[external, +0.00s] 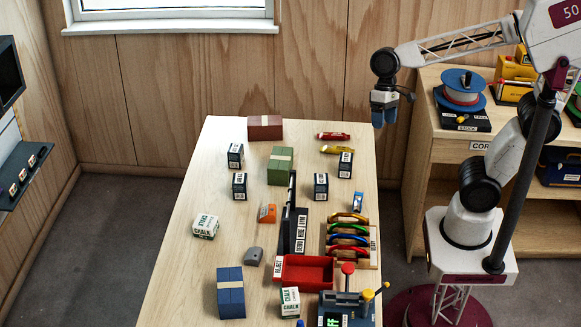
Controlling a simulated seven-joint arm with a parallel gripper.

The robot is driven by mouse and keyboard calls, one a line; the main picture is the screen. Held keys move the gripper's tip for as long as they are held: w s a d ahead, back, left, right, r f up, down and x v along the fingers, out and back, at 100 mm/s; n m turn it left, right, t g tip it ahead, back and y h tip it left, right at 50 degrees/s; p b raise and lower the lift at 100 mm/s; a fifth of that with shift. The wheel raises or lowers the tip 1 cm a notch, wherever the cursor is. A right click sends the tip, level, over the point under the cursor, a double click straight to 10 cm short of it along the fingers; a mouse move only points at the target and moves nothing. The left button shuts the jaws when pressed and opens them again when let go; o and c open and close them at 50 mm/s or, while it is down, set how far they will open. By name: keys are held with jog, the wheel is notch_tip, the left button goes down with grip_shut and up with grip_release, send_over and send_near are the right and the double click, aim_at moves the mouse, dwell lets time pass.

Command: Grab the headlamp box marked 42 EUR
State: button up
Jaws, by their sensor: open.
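Several small dark boxes with white labels stand on the table and may be the headlamp boxes. Two are at the left, a rear one (236,156) and a front one (240,186). Two more are at the right, a rear one (345,165) and a front one (321,187). The print is too small to read, so I cannot tell which is marked 42 EUR. My gripper (384,117) has blue fingers pointing down. It is open and empty, raised near the table's right edge, up and right of the rear right box.
A carabiner rack (349,240), red tray (306,271), chalk boxes (205,227) and blue box (230,293) are nearer the front. A shelf (430,120) stands at right.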

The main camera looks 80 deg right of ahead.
jog(key=w+m+g+y, duration=0.1)
jog(key=w+m+y, duration=0.9)
jog(key=w, duration=1)
send_near(321, 194)
jog(key=shift+w+d+r+m+h, duration=0.1)
jog(key=shift+d+r+m+h, duration=0.25)
jog(key=shift+r+h, duration=0.1)
jog(key=shift+x, duration=1.3)
jog(key=shift+a, duration=0.15)
jog(key=shift+x, duration=2.5)
